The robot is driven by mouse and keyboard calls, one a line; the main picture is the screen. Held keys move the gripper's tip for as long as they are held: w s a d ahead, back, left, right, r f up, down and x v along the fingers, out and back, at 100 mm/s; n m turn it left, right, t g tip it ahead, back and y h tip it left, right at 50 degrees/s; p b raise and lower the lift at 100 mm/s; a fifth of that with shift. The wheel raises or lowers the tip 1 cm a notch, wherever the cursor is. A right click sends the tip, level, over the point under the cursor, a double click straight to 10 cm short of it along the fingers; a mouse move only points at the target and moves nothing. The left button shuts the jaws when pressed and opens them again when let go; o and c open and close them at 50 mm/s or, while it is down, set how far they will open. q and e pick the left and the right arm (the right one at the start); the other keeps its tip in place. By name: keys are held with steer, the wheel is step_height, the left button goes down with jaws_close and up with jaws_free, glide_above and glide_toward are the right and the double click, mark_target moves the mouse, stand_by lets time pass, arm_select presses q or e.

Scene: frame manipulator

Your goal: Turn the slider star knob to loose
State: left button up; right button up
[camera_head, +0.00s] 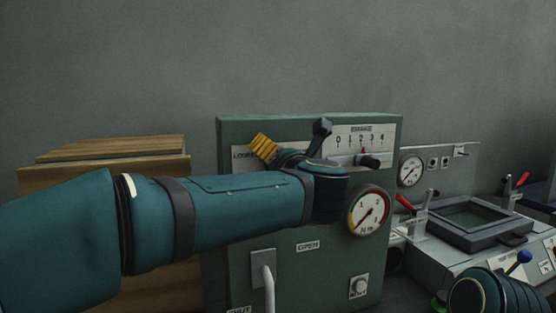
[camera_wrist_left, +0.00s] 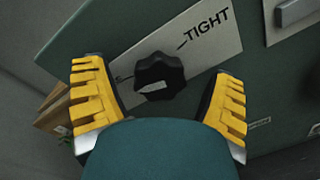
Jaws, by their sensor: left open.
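The black star knob (camera_wrist_left: 158,75) sits on a pale plate marked TIGHT (camera_wrist_left: 208,35) in the left wrist view. A white mark shows on the knob's lower face. My left gripper (camera_wrist_left: 160,72) is open, with one yellow finger on each side of the knob; gaps show on both sides, so it is not clamped. In the head view one yellow finger of my left gripper (camera_head: 263,147) shows in front of the green panel (camera_head: 225,135), near a partly covered label starting LOO (camera_head: 243,155). There my arm hides the knob. My right gripper is not in view.
The panel also carries a 0–4 scale with a slider handle (camera_head: 368,161), a round Nm gauge (camera_head: 369,211) and a small lower knob (camera_head: 358,286). Wooden boxes (camera_head: 100,168) stand at the left. A grey frame station with red-handled clamps (camera_head: 475,220) is at the right.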

arm_select(q)
steer(key=v, duration=1.1)
